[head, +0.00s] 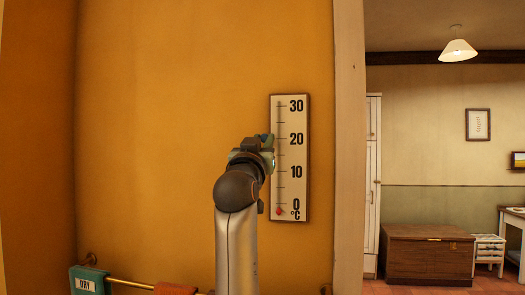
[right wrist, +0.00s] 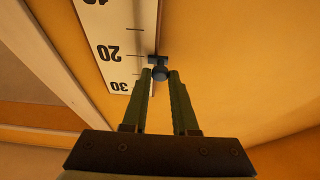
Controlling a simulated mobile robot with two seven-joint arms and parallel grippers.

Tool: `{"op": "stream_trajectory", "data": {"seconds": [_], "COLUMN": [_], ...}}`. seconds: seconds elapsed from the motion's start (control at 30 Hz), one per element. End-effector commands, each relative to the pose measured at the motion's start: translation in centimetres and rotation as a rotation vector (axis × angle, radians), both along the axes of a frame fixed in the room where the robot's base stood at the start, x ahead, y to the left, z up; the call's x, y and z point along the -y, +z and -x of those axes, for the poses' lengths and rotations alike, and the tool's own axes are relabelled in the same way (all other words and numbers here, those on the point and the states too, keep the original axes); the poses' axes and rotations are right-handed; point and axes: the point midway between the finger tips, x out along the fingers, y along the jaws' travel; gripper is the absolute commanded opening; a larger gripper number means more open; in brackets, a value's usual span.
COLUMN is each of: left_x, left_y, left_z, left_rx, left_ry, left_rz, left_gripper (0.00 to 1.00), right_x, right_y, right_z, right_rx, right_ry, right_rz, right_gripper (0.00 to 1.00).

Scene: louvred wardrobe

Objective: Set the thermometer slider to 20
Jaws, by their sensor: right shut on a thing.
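The thermometer (head: 300,158) is a cream board with a dark frame on the orange wall, marked 0 to 30 °C; it also shows upside down in the right wrist view (right wrist: 110,20). My right gripper (head: 264,141) is at its left edge, beside the 20. In the right wrist view its two green fingers (right wrist: 159,75) are shut around the small dark blue slider knob (right wrist: 159,72). The slider's crosspiece sits about level with the 20 mark. In the head view the slider is mostly hidden by the gripper. My left gripper is out of view.
A brass rail (head: 130,284) with a green "DRY" tag (head: 88,281) runs below, at lower left. A pale wooden post (head: 349,150) stands right of the thermometer. A wooden chest (head: 428,255) is in the room beyond. The wall left of the arm is clear.

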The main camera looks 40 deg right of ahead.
Motion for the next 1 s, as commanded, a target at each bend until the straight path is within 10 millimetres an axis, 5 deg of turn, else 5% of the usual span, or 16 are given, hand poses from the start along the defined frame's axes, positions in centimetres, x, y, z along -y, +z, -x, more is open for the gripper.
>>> {"op": "stream_trajectory", "data": {"seconds": [0.23, 0.27, 0.5, 0.8, 1.0], "left_x": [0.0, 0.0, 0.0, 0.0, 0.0], "left_y": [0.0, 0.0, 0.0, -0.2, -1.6], "left_z": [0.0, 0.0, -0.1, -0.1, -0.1], "left_rx": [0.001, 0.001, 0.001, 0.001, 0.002], "left_ry": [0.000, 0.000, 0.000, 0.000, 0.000], "left_rz": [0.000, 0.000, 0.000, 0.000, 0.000], "left_gripper": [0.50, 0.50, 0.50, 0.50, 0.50], "right_x": [0.0, 0.0, 0.0, -0.2, -2.3], "right_y": [0.0, 0.0, 0.0, -0.3, -1.7], "right_z": [0.0, 0.0, 0.0, 0.1, 1.7], "right_rx": [0.000, -0.001, -0.001, 0.000, 0.002], "right_ry": [0.000, 0.000, 0.000, 0.001, 0.003], "right_rz": [0.001, 0.001, 0.001, 0.000, -0.001], "right_gripper": [0.00, 0.29, 0.56, 0.56, 0.56]}}
